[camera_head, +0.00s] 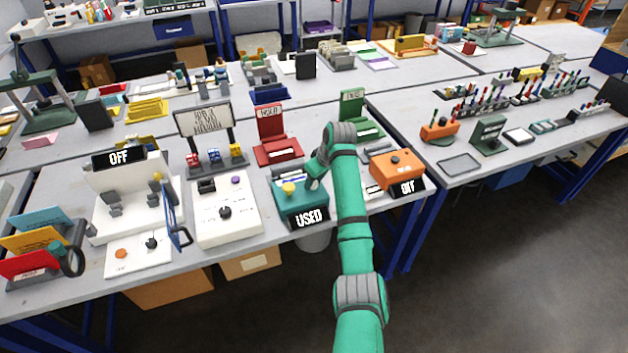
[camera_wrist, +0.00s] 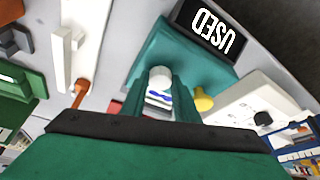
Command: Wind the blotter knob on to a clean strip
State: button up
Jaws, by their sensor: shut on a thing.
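The blotter is a teal box (camera_head: 290,203) near the table's front edge, with a black sign reading USED (camera_head: 310,217). A yellow knob (camera_head: 289,188) stands on its left part. My gripper (camera_head: 313,184) is at the box's right part. In the wrist view, the box (camera_wrist: 190,58) lies beyond my gripper (camera_wrist: 160,98). A white rounded piece with blue marks (camera_wrist: 160,77) sits between the fingers, which are shut on it. I cannot tell if it is part of the blotter. The yellow knob (camera_wrist: 203,100) is outside the fingers, beside the right one.
A white box with a black knob (camera_head: 227,215) stands left of the blotter. An orange box (camera_head: 398,168) with a black OFF sign (camera_head: 407,187) is close on the right. Red (camera_head: 275,140) and green (camera_head: 355,112) stands are behind. Little room is free around the blotter.

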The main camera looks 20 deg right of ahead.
jog(key=m, duration=0.2)
jog(key=m+h, duration=0.1)
jog(key=m, duration=0.1)
jog(key=m+h, duration=0.1)
jog(key=m, duration=0.1)
jog(key=shift+a+r, duration=0.1)
jog(key=shift+a, duration=0.25)
jog(key=m+h, duration=0.2)
jog(key=m, duration=0.2)
jog(key=shift+w+a+m, duration=0.1)
jog(key=shift+w+m, duration=0.05)
jog(key=shift+m, duration=0.15)
jog(key=o, duration=1.1)
jog(key=shift+c, duration=0.2)
jog(key=v, duration=1.1)
